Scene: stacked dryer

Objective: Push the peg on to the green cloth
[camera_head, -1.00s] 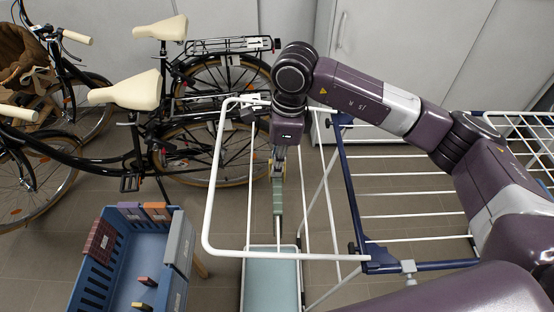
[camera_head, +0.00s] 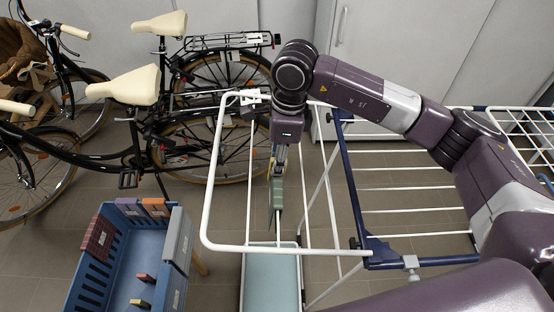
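The green cloth (camera_head: 276,196) hangs as a narrow strip over a white wire of the drying rack, seen nearly edge-on and slightly tilted. My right gripper (camera_head: 278,162) points down at the top of the cloth. Its fingers look close together around a small yellowish piece, which appears to be the peg (camera_head: 271,168). The peg is mostly hidden by the fingers, and I cannot tell how far it sits over the cloth. My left gripper is not in view.
The rack's white frame (camera_head: 215,180) surrounds my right gripper. A blue basket (camera_head: 118,255) at lower left has cloths over its rim and a red peg (camera_head: 144,278) and a yellow peg (camera_head: 139,302) inside. Bicycles (camera_head: 135,85) stand behind at left.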

